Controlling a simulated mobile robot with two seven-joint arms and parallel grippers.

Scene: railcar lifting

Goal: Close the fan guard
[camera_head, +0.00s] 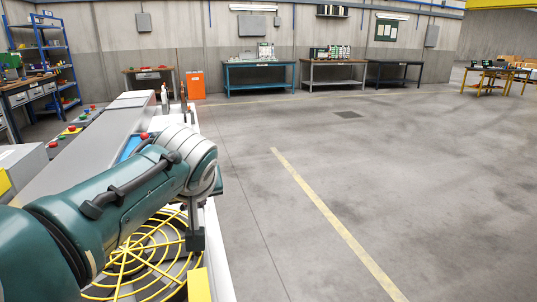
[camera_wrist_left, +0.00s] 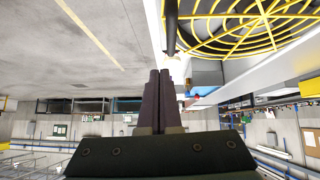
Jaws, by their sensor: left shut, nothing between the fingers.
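The fan guard (camera_head: 128,257) is a round yellow wire grille at the lower left of the head view, on the white-edged machine. My left arm hides part of it. The guard also shows at the top right of the left wrist view (camera_wrist_left: 240,22), with a dark opening behind its wires. I cannot tell how far it stands from its seat. My left gripper (camera_head: 196,246) points down by the guard's right edge, shut and empty. Its two dark fingers lie together in the left wrist view (camera_wrist_left: 159,78). My right gripper is out of view.
A yellow block (camera_head: 199,286) stands at the machine's right edge. Behind my arm are a red button (camera_head: 144,135) and upright dark posts. The floor to the right (camera_head: 350,190) is clear. Workbenches (camera_head: 260,75) line the far wall.

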